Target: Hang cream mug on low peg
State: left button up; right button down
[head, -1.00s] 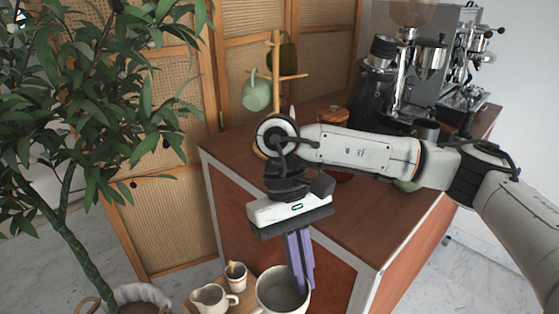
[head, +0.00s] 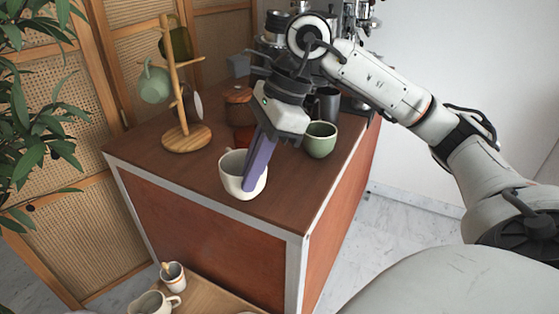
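The cream mug (head: 230,178) is in my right gripper (head: 252,178), whose purple fingers are shut on its right-hand wall. The mug is nearly upright at the counter's front left; I cannot tell if it touches the top. The wooden mug tree (head: 184,116) stands behind and left of it on a round base. A light green mug (head: 153,86) hangs on its left side, a dark olive mug (head: 182,43) higher up, and a dark and pale mug (head: 192,104) low on the right, partly behind the post. My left gripper is out of view.
A green cup (head: 320,141) stands on the counter (head: 285,188) right of my gripper, with a brown jar (head: 238,104) behind. Coffee equipment fills the back. A lower wooden tray (head: 212,293) holds a cream pitcher (head: 152,304) and a small cup (head: 173,277).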

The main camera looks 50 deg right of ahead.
jog(key=d+r+m+t+h, duration=0.2)
jog(key=d+r+m, duration=0.3)
jog(key=m, duration=0.4)
jog(key=shift+r+h, duration=0.15)
jog(key=shift+h, duration=0.25)
jog(key=shift+d, duration=0.1)
notch_tip(320, 180, down, 9)
jog(key=b, duration=0.2)
jog(key=shift+b, duration=0.3)
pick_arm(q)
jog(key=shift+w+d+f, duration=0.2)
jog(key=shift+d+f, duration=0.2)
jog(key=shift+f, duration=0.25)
pick_arm(e)
jog(key=shift+f, duration=0.35)
